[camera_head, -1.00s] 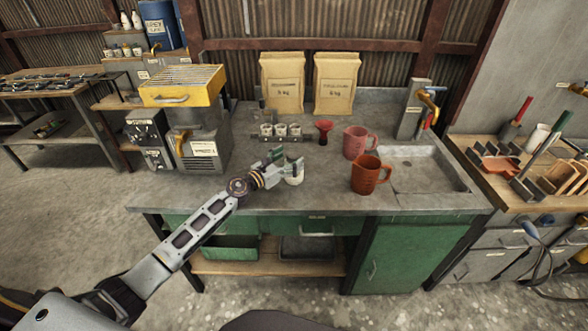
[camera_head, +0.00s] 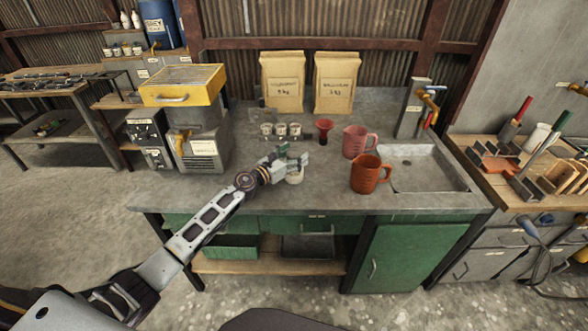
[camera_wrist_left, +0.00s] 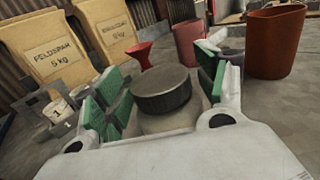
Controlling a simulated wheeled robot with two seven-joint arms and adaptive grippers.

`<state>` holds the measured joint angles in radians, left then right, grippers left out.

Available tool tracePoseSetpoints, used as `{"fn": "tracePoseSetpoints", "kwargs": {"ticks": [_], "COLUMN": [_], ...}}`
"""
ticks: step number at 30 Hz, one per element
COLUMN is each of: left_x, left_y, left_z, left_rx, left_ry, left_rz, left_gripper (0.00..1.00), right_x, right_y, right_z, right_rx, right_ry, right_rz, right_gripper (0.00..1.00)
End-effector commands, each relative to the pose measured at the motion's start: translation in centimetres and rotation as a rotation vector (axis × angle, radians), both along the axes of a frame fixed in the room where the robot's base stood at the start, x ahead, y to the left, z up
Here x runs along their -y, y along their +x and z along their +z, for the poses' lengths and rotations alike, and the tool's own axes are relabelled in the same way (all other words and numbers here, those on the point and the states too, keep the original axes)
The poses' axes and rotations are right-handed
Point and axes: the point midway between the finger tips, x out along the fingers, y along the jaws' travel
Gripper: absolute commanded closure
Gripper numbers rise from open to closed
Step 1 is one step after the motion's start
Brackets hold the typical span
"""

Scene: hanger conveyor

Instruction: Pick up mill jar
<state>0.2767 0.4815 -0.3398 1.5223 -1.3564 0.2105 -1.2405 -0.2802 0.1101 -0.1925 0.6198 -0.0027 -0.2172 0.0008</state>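The mill jar is a squat white jar (camera_head: 295,177) with a dark lid, standing on the grey workbench top; in the wrist view its dark lid (camera_wrist_left: 162,90) shows between the fingers. My left gripper (camera_head: 293,160) is at the jar, with its green-padded fingers on either side of it. In the left wrist view the gripper (camera_wrist_left: 160,92) is open, with some room between the pads and the lid. The jar's lower part is mostly hidden by the gripper in that view. My right gripper is not in view.
An orange jug (camera_head: 368,176) and a pink jug (camera_head: 355,141) stand right of the jar. A red funnel (camera_head: 323,130) and a rack of small cups (camera_head: 281,132) stand behind. Two paper sacks (camera_head: 283,80) are at the back; a yellow-topped machine (camera_head: 184,85) is left, a sink (camera_head: 425,172) right.

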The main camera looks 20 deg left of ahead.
Motion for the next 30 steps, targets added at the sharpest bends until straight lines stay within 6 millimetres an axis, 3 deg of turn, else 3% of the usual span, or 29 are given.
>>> {"fn": "tracePoseSetpoints", "kwargs": {"ticks": [2,15,30], "left_x": [0.0,0.0,0.1], "left_y": [0.0,-0.1,-0.1], "left_z": [0.0,-0.3,-0.5], "left_rx": [0.0,-0.005,-0.008], "left_ry": [0.0,0.001,0.002], "left_rz": [0.0,-0.001,-0.003], "left_gripper": [0.44,1.0,1.0], "right_x": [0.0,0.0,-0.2], "right_y": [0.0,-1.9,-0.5], "right_z": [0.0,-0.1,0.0], "right_rx": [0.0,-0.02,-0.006], "right_ry": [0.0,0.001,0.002], "right_rz": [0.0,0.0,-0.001], "right_gripper": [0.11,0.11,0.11]}}
